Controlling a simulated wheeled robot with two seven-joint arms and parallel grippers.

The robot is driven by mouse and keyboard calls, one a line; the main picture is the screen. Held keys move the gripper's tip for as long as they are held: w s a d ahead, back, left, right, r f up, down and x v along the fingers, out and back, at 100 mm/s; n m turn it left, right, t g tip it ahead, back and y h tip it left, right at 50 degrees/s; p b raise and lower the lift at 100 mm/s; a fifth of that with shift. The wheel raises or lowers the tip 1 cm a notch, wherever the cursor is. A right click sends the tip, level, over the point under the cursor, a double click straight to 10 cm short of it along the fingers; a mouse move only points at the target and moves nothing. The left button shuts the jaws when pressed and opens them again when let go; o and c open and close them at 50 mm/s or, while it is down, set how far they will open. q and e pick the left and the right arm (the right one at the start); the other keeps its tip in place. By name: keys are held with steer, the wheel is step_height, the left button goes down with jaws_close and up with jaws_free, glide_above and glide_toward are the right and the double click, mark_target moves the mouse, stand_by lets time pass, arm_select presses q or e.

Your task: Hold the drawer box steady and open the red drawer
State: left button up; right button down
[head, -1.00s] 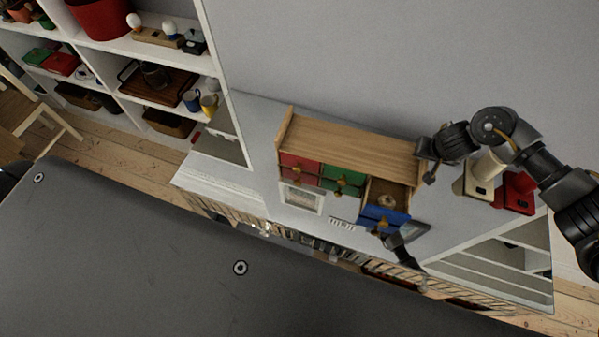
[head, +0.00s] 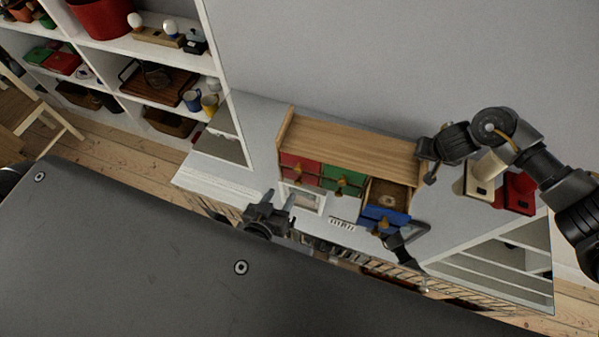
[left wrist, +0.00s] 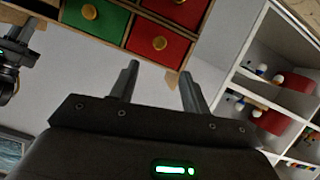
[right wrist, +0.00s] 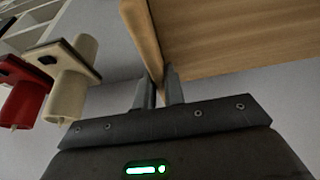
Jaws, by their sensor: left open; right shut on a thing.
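The wooden drawer box (head: 350,140) stands on the white surface against the wall. Its red drawer (head: 297,166) is at the left and looks closed, with a yellow knob. My left gripper (head: 276,203) is open and empty, in front of and below the red drawer. In the left wrist view, the red front (left wrist: 160,42) is just beyond its open fingers (left wrist: 158,82), apart from them. My right gripper (head: 428,165) is shut on the box's right side edge (right wrist: 143,35).
Cream (head: 484,172) and red (head: 519,190) appliances stand right of the box. A white shelf unit (head: 215,50) with pots and cups stands at the left. The surface left of the box is clear.

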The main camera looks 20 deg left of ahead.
mark_target(297, 171)
arm_select(q)
steer(key=x, duration=1.1)
steer(key=shift+w+f, duration=0.15)
steer(key=shift+w, duration=0.2)
jaws_close()
steer(key=shift+s, duration=0.15)
